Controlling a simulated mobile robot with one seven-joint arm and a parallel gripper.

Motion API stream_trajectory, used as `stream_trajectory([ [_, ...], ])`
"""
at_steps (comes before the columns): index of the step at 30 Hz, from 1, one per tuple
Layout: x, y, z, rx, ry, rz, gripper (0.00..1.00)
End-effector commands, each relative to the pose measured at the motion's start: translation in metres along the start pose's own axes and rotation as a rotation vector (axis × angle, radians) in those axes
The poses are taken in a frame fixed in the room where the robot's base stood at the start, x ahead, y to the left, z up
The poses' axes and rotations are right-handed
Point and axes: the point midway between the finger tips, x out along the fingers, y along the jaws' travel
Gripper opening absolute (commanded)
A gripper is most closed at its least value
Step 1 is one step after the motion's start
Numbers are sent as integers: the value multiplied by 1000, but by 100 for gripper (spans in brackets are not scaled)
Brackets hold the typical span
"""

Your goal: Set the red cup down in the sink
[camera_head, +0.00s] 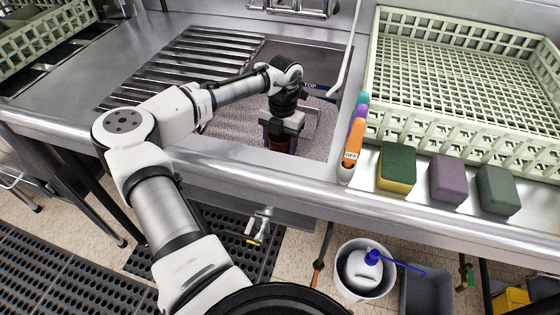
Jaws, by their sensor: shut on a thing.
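My arm reaches over the counter, and my gripper (279,136) points down into the sink (230,122). It is shut on the red cup (279,146). Only a small dark red part of the cup shows below the fingers; the rest is hidden by my gripper. The cup is inside the sink opening, towards its front right. I cannot tell whether it touches the sink floor.
A ribbed drainboard (185,62) lies left of the sink. A pale green rack (470,85) stands to the right. Upright coloured handles (352,150), a green-yellow sponge (397,168), a purple block (448,180) and a dark green block (497,190) line the front ledge.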

Motion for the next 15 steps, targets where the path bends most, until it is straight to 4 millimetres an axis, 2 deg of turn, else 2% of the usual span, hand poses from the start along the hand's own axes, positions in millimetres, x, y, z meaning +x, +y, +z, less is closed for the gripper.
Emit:
stream_trajectory([
  [4, 29, 0, 4, -1, 0, 1, 34],
  [10, 46, 0, 6, -1, 0, 0, 34],
  [15, 70, 0, 9, -1, 1, 0, 34],
])
